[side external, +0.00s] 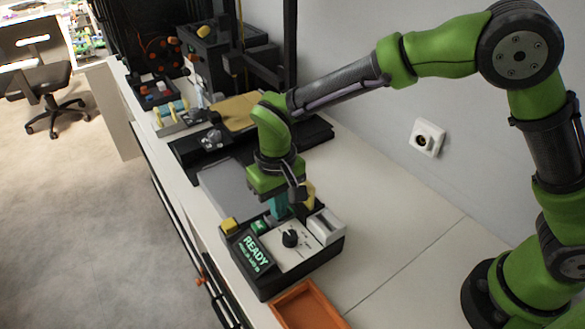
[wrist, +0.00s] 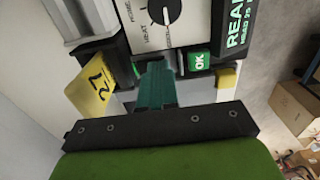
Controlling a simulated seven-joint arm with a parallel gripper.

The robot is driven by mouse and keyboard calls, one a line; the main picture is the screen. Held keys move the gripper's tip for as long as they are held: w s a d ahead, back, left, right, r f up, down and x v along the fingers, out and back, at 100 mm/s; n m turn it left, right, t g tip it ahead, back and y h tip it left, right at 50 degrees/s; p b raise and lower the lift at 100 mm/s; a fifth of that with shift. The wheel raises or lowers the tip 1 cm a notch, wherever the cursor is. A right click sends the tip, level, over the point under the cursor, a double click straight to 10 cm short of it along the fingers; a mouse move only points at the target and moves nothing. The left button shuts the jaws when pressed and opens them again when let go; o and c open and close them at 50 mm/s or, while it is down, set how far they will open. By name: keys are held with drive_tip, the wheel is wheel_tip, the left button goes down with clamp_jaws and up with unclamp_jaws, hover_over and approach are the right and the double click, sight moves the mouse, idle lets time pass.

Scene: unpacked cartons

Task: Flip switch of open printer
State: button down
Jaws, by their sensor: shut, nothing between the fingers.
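A black control box (side external: 285,277) stands on the bench, with a display reading READY (side external: 254,254) on its sloped front. Its light top panel carries a black knob (side external: 290,238), also visible in the wrist view (wrist: 167,8). A green OK button (wrist: 198,62) and a yellow block (wrist: 227,78) sit along its edge. My gripper (side external: 281,212) points down at the far edge of this box. In the wrist view its teal fingers (wrist: 155,68) are together and empty, left of the OK button. I cannot make out a switch lever; the fingers may hide it.
A yellow tag (wrist: 92,92) stands beside my fingers. A white block (side external: 326,226) sits on the box's right end. An orange tray (side external: 308,308) lies in front. A grey plate (side external: 228,187) and black-framed equipment (side external: 262,72) stand behind. The bench right of the box is clear.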

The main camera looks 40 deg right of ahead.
drive_tip(key=shift+f, duration=0.2)
drive_tip(key=shift+r, duration=3.55)
drive_tip(key=shift+f, duration=0.35)
drive_tip(key=s+d+r+m+t, duration=0.1)
drive_tip(key=s+d+r+t, duration=0.1)
drive_tip(key=s+d, duration=0.3)
drive_tip(key=s+d+r+m+t+y, duration=0.1)
drive_tip(key=s+d+r+t, duration=0.1)
drive_tip(key=s+d+r, duration=0.3)
drive_tip(key=s+d+r+m+t+y, duration=0.1)
drive_tip(key=s+d+r+m+t, duration=0.1)
drive_tip(key=d, duration=0.9)
drive_tip(key=s+r+t, duration=0.1)
drive_tip(key=s+r, duration=0.1)
drive_tip(key=s, duration=0.1)
drive_tip(key=shift+s+d, duration=0.15)
drive_tip(key=shift+d, duration=0.05)
